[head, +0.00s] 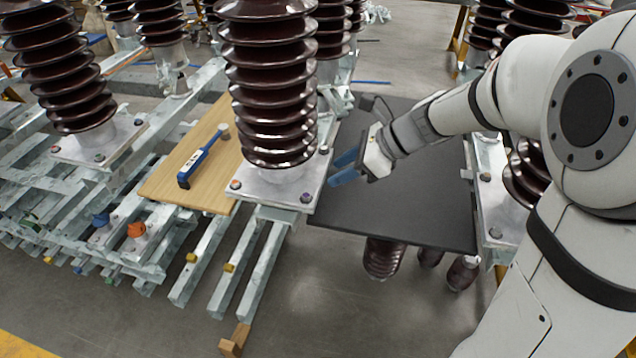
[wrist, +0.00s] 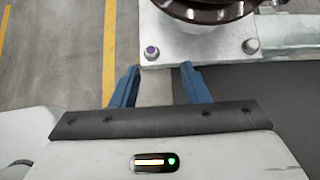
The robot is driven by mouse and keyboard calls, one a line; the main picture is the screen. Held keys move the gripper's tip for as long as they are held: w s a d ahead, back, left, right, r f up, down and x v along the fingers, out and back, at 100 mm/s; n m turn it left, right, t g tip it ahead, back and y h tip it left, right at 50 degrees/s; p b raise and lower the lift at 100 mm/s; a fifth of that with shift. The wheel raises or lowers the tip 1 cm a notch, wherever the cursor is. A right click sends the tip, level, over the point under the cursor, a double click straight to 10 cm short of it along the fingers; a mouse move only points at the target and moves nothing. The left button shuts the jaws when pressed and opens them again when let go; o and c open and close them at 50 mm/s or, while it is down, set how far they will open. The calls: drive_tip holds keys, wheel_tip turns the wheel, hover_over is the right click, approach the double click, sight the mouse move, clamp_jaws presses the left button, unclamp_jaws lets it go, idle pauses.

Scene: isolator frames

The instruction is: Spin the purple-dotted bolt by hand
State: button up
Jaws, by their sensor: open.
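The purple-dotted bolt (head: 306,197) sits at the front right corner of the metal base plate (head: 270,188) under the middle brown insulator. In the wrist view the same bolt (wrist: 151,53) shows its purple top just beyond my fingertips, between their lines and nearer the left one. My gripper (head: 339,170) is open, with two blue fingers pointing left toward the plate's right edge. Nothing is between the fingers (wrist: 160,67), and they appear apart from the bolt.
Another bolt (wrist: 250,46) stands on the same plate, to the right in the wrist view. The brown ribbed insulator (head: 272,90) rises above the plate. A dark board (head: 410,210) lies below my gripper. A blue-handled tool (head: 204,155) lies on a wooden board (head: 160,188).

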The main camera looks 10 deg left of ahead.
sight(307, 195)
drive_tip(key=shift+n+g, duration=0.3)
drive_tip(key=shift+n, duration=0.2)
drive_tip(key=shift+s+f+b+x, duration=0.1)
drive_tip(key=shift+s+b+x, duration=0.05)
drive_tip(key=shift+x, duration=1.2)
drive_tip(key=shift+s+f+b+x, duration=0.1)
drive_tip(key=shift+s+x, duration=0.05)
drive_tip(key=shift+x, duration=1.25)
drive_tip(key=shift+s+b+x, duration=0.15)
drive_tip(key=shift+x, duration=1.2)
drive_tip(key=shift+d, duration=0.2)
drive_tip(key=shift+c, duration=0.2)
